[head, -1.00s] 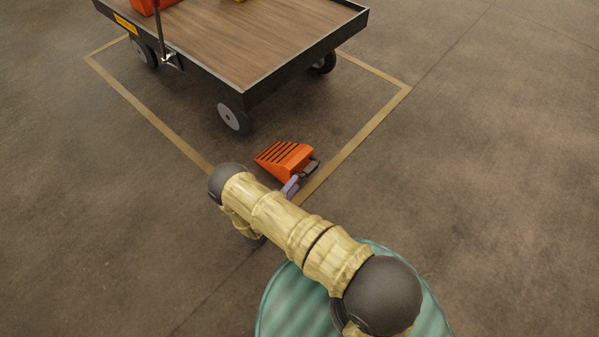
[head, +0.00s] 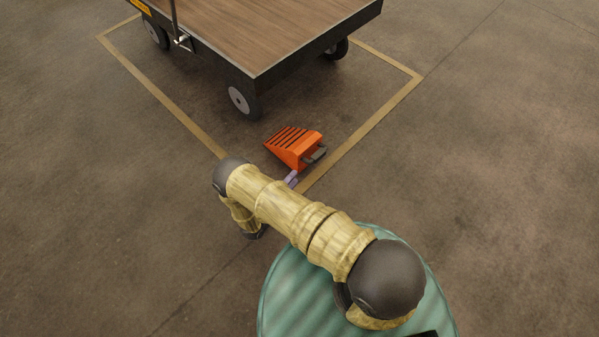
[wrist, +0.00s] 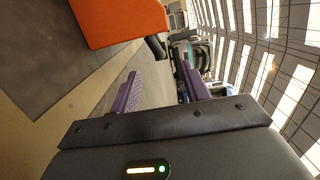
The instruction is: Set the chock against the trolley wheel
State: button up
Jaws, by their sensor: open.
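The orange wedge chock (head: 290,148) lies on the floor in the head view, with dark slots on its slope and a dark handle (head: 316,155) on its near right side. The trolley's nearest wheel (head: 240,99) stands beyond it to the upper left, with bare floor between them. My gripper (head: 291,179) is just on the near side of the chock, mostly hidden by my arm; a purple finger shows. In the wrist view my gripper (wrist: 162,75) is open with nothing between its fingers. The chock (wrist: 122,20) and handle (wrist: 156,46) are ahead, apart from the fingers.
The trolley (head: 270,35) has a wooden deck and dark frame. A tan line (head: 372,120) marks a box on the floor around it. The floor to the right (head: 500,180) is clear.

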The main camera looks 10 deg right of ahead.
jog(key=w+a+r+n+g+y, duration=0.3)
jog(key=w+r+n+y, duration=0.6)
jog(key=w+r, duration=0.7)
jog(key=s+d+r+n+g+y, duration=0.1)
jog(key=s+r+n+y, duration=0.15)
jog(key=r, duration=0.25)
jog(key=s+d+r+n+g+y, duration=0.1)
jog(key=s+r+n, duration=0.1)
jog(key=r+n, duration=0.25)
jog(key=s+d+r+n+g, duration=0.1)
jog(key=s+d+r+n, duration=0.2)
jog(key=s, duration=0.5)
jog(key=s+d+r+n+g, duration=0.2)
jog(key=s+d+r+n, duration=0.1)
jog(key=s, duration=0.5)
jog(key=s+d+r+n+g, duration=0.2)
jog(key=s+d+r+n, duration=0.1)
jog(key=s+r+n, duration=0.2)
jog(key=s+r, duration=0.2)
jog(key=s, duration=0.1)
jog(key=shift+s+d+y, duration=0.3)
jog(key=shift+y, duration=0.05)
